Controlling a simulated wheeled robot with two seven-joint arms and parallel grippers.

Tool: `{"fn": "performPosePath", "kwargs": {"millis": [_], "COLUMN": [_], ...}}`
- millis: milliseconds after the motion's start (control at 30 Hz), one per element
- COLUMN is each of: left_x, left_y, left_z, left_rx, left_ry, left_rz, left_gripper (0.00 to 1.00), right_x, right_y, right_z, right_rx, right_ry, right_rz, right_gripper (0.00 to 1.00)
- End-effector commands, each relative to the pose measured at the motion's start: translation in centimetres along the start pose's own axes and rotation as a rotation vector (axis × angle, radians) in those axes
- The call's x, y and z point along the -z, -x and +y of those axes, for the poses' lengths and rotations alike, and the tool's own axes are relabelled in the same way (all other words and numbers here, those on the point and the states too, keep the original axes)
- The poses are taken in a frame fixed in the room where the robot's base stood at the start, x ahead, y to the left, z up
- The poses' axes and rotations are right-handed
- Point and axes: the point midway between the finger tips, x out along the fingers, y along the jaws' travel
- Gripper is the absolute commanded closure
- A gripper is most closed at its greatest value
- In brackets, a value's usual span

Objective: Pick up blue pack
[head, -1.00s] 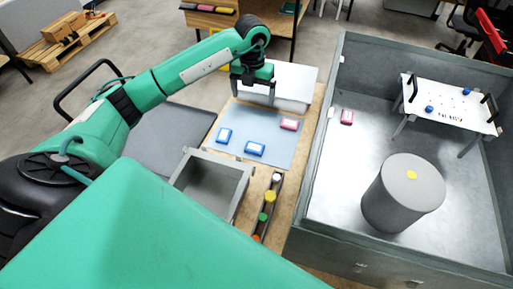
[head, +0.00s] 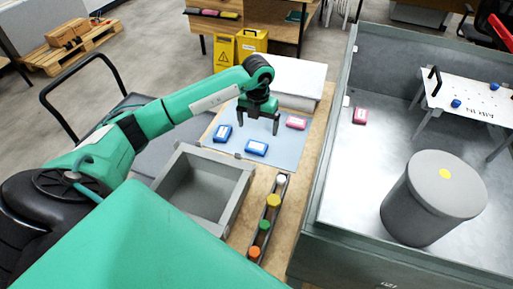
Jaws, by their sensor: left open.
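Two blue packs with white labels lie on the pale blue mat (head: 280,158): one blue pack (head: 222,133) at its left and another blue pack (head: 256,147) nearer its front middle. A pink pack (head: 296,122) lies on the mat's right side. My left gripper (head: 258,126) hangs over the mat with its fingers pointing down, apart and empty. In the picture it sits just beyond the front blue pack, between the left blue pack and the pink pack. My right gripper is out of view.
A grey open bin (head: 240,199) and a rack of coloured caps (head: 265,222) stand in front of the mat. A white box (head: 293,76) stands behind it. A grey-walled enclosure (head: 330,150) at right holds a grey cylinder (head: 408,205) and another pink pack (head: 360,116).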

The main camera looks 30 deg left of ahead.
Motion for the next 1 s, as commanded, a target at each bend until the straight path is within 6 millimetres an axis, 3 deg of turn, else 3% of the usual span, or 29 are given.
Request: {"fn": "performPosePath", "kwargs": {"millis": [100, 367, 567, 700, 1000], "left_x": [0.1, 0.1, 0.3, 0.1, 0.1], "left_y": [-2.1, -4.3, -7.0, -8.8, -9.2], "left_z": [-0.1, 0.1, 0.4, 0.4, 0.4], "left_rx": [0.001, 0.000, -0.001, 0.000, 0.000], "left_ry": [0.001, 0.000, 0.001, 0.001, -0.001], "left_rz": [0.003, 0.001, 0.005, 0.002, -0.001], "left_gripper": [0.06, 0.06, 0.06, 0.06, 0.08], "right_x": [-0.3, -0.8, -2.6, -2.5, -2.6], "right_y": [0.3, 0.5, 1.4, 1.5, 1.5], "right_z": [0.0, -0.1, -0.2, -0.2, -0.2], "right_rx": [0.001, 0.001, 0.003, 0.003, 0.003], "right_ry": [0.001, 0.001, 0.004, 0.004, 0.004], "right_rz": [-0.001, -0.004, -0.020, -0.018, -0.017], "right_gripper": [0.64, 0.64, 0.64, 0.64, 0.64]}}
